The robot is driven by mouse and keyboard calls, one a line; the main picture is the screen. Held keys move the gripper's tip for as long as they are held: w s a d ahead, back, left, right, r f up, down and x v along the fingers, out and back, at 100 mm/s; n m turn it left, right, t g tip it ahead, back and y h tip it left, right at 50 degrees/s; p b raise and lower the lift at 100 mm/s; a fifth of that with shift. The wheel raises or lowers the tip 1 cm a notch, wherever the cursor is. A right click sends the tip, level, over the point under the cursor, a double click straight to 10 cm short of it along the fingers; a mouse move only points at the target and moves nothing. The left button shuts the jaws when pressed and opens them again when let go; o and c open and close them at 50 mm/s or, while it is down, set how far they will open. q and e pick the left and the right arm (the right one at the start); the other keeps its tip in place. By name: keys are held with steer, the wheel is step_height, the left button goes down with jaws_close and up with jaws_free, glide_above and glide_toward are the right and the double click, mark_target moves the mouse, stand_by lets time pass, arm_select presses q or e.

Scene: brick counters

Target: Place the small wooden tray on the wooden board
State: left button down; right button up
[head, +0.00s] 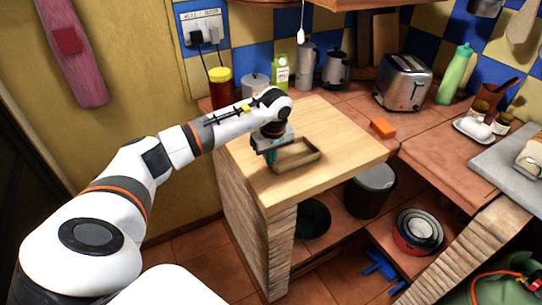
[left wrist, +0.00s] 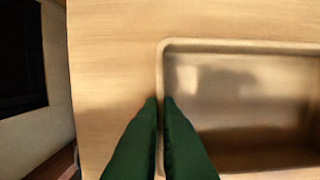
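The small wooden tray (head: 296,154) is a shallow brown rectangle with a raised rim. It lies level over the light wooden board (head: 345,172), inside its edges; I cannot tell whether it touches. In the left wrist view the tray (left wrist: 245,95) fills the right side, with the board (left wrist: 115,60) around it. My left gripper (head: 271,156) is at the tray's left end in the head view. In the left wrist view its green fingers (left wrist: 159,102) are close together, one each side of the tray's rim. My right gripper is not in view.
An orange block (head: 383,128) and a toaster (head: 403,82) sit on the tiled counter to the right. The board's front right part is clear.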

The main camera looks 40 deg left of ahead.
arm_select(q)
steer(key=shift+f, duration=0.1)
steer(key=c, duration=1.6)
jaws_free()
